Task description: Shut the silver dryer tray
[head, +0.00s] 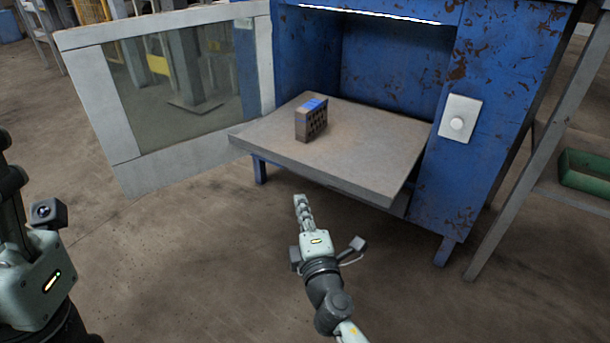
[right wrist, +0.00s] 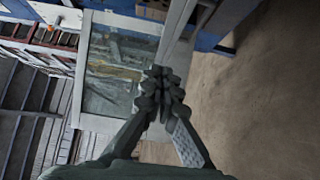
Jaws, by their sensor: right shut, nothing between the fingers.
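The silver dryer tray (head: 350,152) is a flat grey slab that sticks out of the front of the blue dryer (head: 495,110). A hollow brick (head: 311,120) with a blue patch on top stands on it. My right gripper (head: 300,203) is shut and empty, just in front of and below the tray's front edge, with no clear contact. In the right wrist view its fingers (right wrist: 163,85) meet at the tips. My left arm shows at the left edge of the head view, but its fingers are out of the picture.
The dryer's glass-paned door (head: 88,60) stands wide open to the left of the tray. A white knob panel (head: 459,118) is on the dryer's right front. A rack with a green bin (head: 585,172) stands at the right. The floor (head: 190,260) in front is clear.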

